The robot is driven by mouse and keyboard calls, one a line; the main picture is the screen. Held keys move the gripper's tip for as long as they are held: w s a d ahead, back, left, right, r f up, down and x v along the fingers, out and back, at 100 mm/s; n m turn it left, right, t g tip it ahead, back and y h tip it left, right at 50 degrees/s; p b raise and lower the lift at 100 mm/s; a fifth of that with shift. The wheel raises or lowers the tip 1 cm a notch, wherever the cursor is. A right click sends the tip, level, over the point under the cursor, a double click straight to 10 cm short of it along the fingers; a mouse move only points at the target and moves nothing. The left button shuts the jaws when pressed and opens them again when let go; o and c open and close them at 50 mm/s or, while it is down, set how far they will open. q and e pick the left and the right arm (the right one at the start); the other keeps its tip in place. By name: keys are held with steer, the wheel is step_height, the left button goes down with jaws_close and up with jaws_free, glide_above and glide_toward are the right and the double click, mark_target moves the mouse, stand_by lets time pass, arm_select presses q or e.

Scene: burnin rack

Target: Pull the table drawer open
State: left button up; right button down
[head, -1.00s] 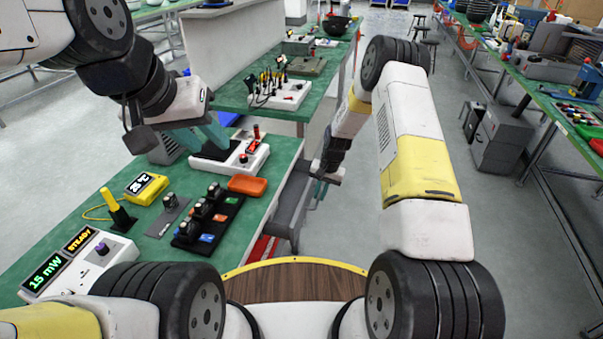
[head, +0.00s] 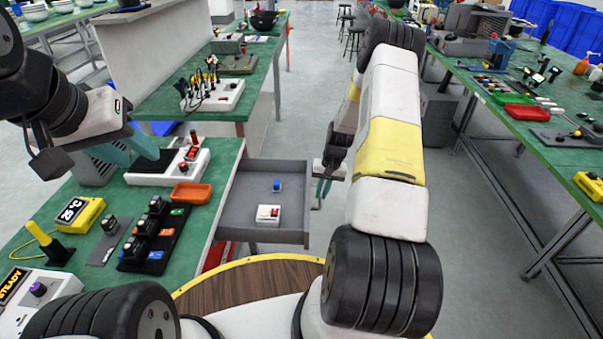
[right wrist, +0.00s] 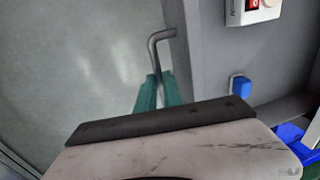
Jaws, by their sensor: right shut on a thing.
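The grey table drawer (head: 245,195) stands pulled out from the right side of the green table, so its inside shows. It holds a small blue item (head: 277,185) and a white box with red on it (head: 268,213). My right gripper (head: 323,187) is at the drawer's outer front. In the right wrist view its green fingers (right wrist: 156,92) are shut on the bent grey handle (right wrist: 160,36) beside the drawer front. My left gripper (head: 143,160) has its teal fingers apart above the green table, near the white device (head: 190,165), and looks empty.
The green table (head: 215,215) carries an orange tray (head: 191,193), a black tray of modules (head: 140,263) and a yellow meter (head: 80,213). Another green bench (head: 510,140) stands at the right. Bare floor (head: 320,230) lies between the drawer and that bench.

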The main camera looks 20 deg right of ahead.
steer(key=shift+d, duration=0.15)
steer(key=c, duration=1.8)
jaws_free()
steer(key=shift+o, duration=0.2)
step_height(320, 180, up, 8)
steer(key=d, duration=0.1)
steer(key=shift+s+d+f, duration=0.15)
steer(key=shift+s, duration=0.1)
steer(key=s+a+r+n+t, duration=0.1)
steer(key=s+a+r, duration=0.1)
steer(key=r, duration=0.6)
steer(key=s+a+r+t, duration=0.1)
steer(key=s+a+r, duration=0.15)
steer(key=r, duration=0.55)
steer(key=s+a+r+n, duration=0.1)
steer(key=a+r, duration=0.2)
steer(key=r, duration=0.5)
steer(key=s+a+r+n+t, duration=0.1)
steer(key=s+a+r, duration=0.2)
steer(key=s+r, duration=0.3)
steer(key=s+a+r+n+t, duration=0.1)
steer(key=s+a+r, duration=0.3)
steer(key=s, duration=1.1)
step_height(320, 180, up, 3)
steer(key=shift+a+f+t, duration=0.15)
steer(key=shift+a+t, duration=0.1)
steer(key=shift+t, duration=0.55)
